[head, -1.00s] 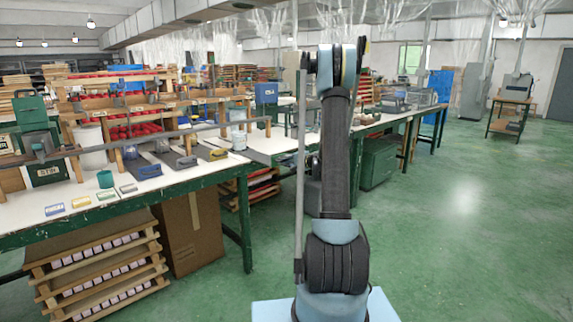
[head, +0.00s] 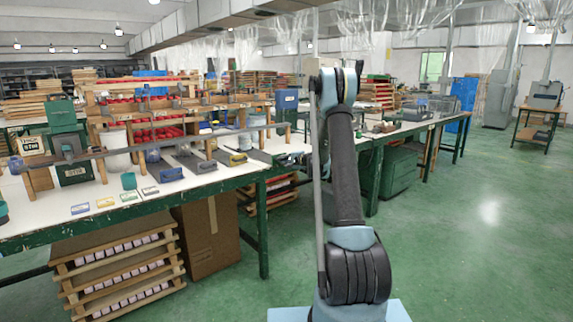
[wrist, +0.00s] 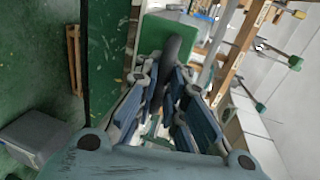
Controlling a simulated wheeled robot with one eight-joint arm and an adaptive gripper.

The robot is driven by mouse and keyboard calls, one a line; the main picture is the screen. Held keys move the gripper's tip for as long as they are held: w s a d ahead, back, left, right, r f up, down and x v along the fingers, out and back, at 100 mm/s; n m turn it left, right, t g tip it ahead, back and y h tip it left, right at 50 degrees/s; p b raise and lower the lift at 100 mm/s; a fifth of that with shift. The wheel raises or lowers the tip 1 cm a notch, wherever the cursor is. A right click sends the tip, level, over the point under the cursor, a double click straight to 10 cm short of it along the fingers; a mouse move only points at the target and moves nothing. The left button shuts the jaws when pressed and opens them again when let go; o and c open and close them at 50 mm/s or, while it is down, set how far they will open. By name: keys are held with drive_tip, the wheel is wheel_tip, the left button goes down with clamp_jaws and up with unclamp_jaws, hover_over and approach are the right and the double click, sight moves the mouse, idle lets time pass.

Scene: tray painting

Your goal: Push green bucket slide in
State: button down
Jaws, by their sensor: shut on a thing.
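My gripper (wrist: 166,90) points away from the wrist camera with its blue-grey fingers around a dark grey bar (wrist: 176,55). The bar runs toward a green box-like surface (wrist: 160,30); I cannot tell if this is the green bucket slide. In the head view my gripper is mostly hidden behind my arm, at the bench edge.
The white-topped bench (head: 40,215) has a green frame. Colored cards (head: 104,202) lie near its front edge. A cardboard box (head: 208,235) and stacked wooden racks (head: 118,275) stand below. Open green floor (head: 470,240) lies to the right.

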idle(0.3)
drive_tip(key=c, duration=1.9)
unclamp_jaws()
drive_tip(key=shift+c, duration=0.2)
drive_tip(key=v, duration=1.2)
drive_tip(key=shift+w, duration=0.1)
